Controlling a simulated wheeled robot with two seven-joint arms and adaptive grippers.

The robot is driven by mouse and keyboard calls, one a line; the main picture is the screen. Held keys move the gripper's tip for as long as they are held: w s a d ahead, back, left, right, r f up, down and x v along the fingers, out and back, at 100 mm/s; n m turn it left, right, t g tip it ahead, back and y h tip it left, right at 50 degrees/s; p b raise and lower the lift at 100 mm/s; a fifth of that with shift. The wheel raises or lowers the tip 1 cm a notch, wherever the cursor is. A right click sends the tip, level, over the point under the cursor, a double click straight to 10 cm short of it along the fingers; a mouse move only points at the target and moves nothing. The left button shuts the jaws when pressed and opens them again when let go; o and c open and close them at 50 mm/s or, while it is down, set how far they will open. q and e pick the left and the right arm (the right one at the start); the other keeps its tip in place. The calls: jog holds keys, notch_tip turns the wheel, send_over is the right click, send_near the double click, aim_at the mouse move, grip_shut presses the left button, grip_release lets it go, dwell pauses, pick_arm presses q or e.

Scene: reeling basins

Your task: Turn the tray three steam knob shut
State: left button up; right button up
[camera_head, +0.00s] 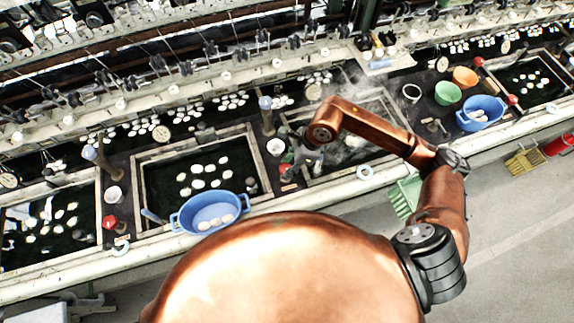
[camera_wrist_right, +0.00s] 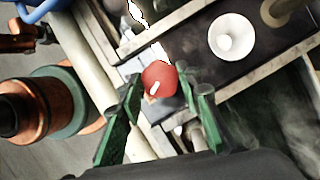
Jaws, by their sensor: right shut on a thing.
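The steam knob is a round red knob with a white mark, seen in the right wrist view (camera_wrist_right: 158,76). It sits between the green fingers of my right gripper (camera_wrist_right: 161,92), which is shut on it. In the head view my right gripper (camera_head: 302,158) reaches down at the post strip left of the steaming basin (camera_head: 348,170). The knob is mostly hidden there, with a bit of red (camera_head: 287,171) showing beside the fingers. I cannot read a tray number or tell how far the knob is turned. My left gripper is not in view.
A blue tub (camera_head: 208,213) with white cocoons stands left of the gripper. A white cup (camera_head: 276,146) stands close behind it. Other red knobs (camera_head: 109,222) sit along the bench front. Green (camera_head: 447,93) and orange (camera_head: 465,77) bowls stand at the right.

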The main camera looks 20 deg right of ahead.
jog(key=shift+s+m+t+h, duration=0.1)
jog(key=shift+m+t+h, duration=0.25)
jog(key=shift+m, duration=0.85)
jog(key=shift+m+t+h, duration=0.25)
jog(key=shift+m+t, duration=0.3)
jog(key=shift+m, duration=1.05)
jog(key=o, duration=1.2)
jog(key=shift+c, duration=0.2)
jog(key=shift+a, duration=0.1)
jog(key=v, duration=1.2)
